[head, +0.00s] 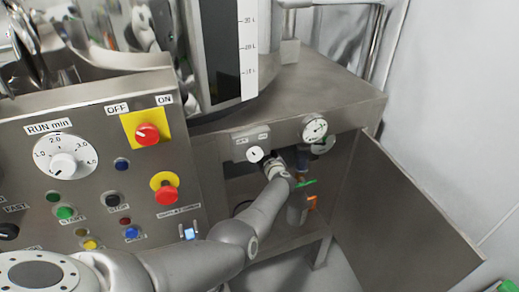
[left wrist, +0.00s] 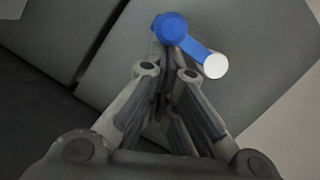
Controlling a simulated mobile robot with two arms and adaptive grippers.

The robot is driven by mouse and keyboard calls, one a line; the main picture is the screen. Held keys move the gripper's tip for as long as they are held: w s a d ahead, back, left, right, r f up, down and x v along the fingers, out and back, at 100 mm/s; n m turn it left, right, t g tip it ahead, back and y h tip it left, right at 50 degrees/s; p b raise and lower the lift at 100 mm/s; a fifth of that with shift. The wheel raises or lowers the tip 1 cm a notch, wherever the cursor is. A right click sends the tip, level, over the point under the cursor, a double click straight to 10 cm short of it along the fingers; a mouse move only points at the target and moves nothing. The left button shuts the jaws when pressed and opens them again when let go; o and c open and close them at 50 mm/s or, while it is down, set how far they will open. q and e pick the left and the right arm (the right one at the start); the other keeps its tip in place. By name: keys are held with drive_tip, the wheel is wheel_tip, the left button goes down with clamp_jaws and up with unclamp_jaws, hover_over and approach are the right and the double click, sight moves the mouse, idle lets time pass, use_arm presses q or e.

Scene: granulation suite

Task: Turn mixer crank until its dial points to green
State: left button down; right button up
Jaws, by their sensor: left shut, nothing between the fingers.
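A blue crank (left wrist: 172,28) with a white round knob (left wrist: 215,66) shows on a grey surface in the left wrist view. My left gripper (left wrist: 167,72) is shut and empty, its fingertips close to the crank's hub; I cannot tell whether they touch. In the head view my left arm reaches from the lower left to the machine's front, and its fingers are not clear there. I cannot make out the crank in the head view. A small white dial (head: 255,154) sits just left of the arm's end, but I cannot tell whether it is the mixer's dial.
A control panel (head: 85,117) with buttons and a white rotary knob (head: 63,164) stands at left. A round gauge (head: 315,129) is on the steel bench (head: 345,97). A metal side panel (head: 400,215) juts out at right. Pale floor lies beyond.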

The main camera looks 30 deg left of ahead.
use_arm(q)
drive_tip(key=f+b, duration=0.2)
drive_tip(key=d+f+b, duration=0.1)
drive_tip(key=shift+w+f+m+b, duration=0.2)
drive_tip(key=shift+w+m+b, duration=0.1)
drive_tip(key=shift+w, duration=0.1)
drive_tip(key=shift+w+f+b, duration=0.2)
drive_tip(key=shift+f+b, duration=0.5)
drive_tip(key=shift+f, duration=0.05)
drive_tip(key=shift+f+b, duration=0.3)
drive_tip(key=shift+f, duration=0.1)
drive_tip(key=shift+s+a+f, duration=0.15)
drive_tip(key=shift+s+f, duration=0.05)
drive_tip(key=shift+f, duration=0.05)
drive_tip(key=shift+f+b, duration=0.2)
drive_tip(key=shift+b, duration=0.15)
idle(0.3)
